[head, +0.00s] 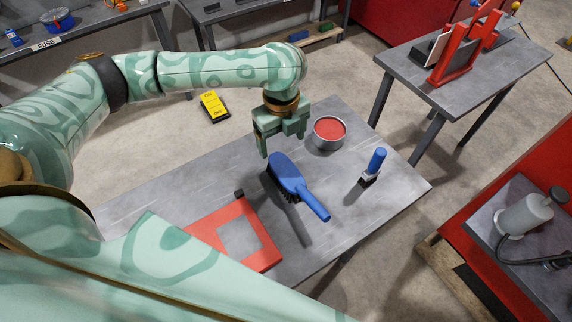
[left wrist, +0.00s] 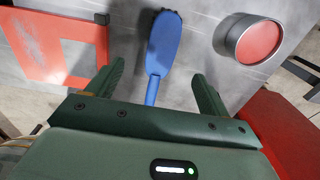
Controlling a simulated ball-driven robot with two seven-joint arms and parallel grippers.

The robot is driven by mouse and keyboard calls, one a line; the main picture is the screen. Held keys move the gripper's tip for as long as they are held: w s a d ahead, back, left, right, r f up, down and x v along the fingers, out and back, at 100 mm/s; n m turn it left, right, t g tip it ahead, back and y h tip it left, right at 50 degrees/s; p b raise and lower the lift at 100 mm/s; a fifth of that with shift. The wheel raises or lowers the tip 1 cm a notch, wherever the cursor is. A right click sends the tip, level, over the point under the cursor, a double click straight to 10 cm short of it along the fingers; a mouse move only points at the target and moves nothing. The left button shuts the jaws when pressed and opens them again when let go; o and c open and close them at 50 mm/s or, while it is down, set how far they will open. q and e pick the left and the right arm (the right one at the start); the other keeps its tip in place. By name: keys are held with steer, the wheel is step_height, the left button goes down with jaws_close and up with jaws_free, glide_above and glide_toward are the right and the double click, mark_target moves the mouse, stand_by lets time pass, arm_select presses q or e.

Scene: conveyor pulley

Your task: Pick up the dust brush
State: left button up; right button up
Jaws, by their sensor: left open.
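The blue dust brush (head: 289,179) with dark bristles lies on the grey table, its handle toward the front right in the head view. My left gripper (head: 283,147) is open and empty above the table, just behind the brush head. In the left wrist view the dust brush (left wrist: 164,50) shows beyond and between the two spread fingers of my left gripper (left wrist: 160,80), apart from them. My right gripper is not in view.
A round tin with red contents (head: 328,131) stands close to the right of my left gripper. A small blue-handled brush (head: 373,165) stands upright farther right. A red square frame (head: 207,226) lies at the table's front left. The table (head: 150,187) is bare at left.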

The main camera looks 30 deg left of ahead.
mark_target(287, 172)
arm_select(q)
steer(key=f+b, duration=0.1)
steer(key=f, duration=0.1)
steer(key=f+b, duration=0.1)
steer(key=f, duration=0.5)
steer(key=shift+s+d+f+b, duration=0.1)
steer(key=shift+d+f+b, duration=0.1)
steer(key=shift+d+b, duration=0.2)
steer(key=shift+a+f, duration=0.1)
steer(key=shift+f, duration=0.45)
steer(key=shift+f+b, duration=0.2)
steer(key=shift+b, duration=0.1)
steer(key=f+b, duration=0.1)
steer(key=f, duration=0.1)
steer(key=d+f+b, duration=0.1)
steer(key=f, duration=0.1)
steer(key=shift+f, duration=0.4)
steer(key=shift+r, duration=0.1)
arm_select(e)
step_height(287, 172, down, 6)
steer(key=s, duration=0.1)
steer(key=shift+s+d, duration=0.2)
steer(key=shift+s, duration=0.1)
arm_select(q)
steer(key=c, duration=1.2)
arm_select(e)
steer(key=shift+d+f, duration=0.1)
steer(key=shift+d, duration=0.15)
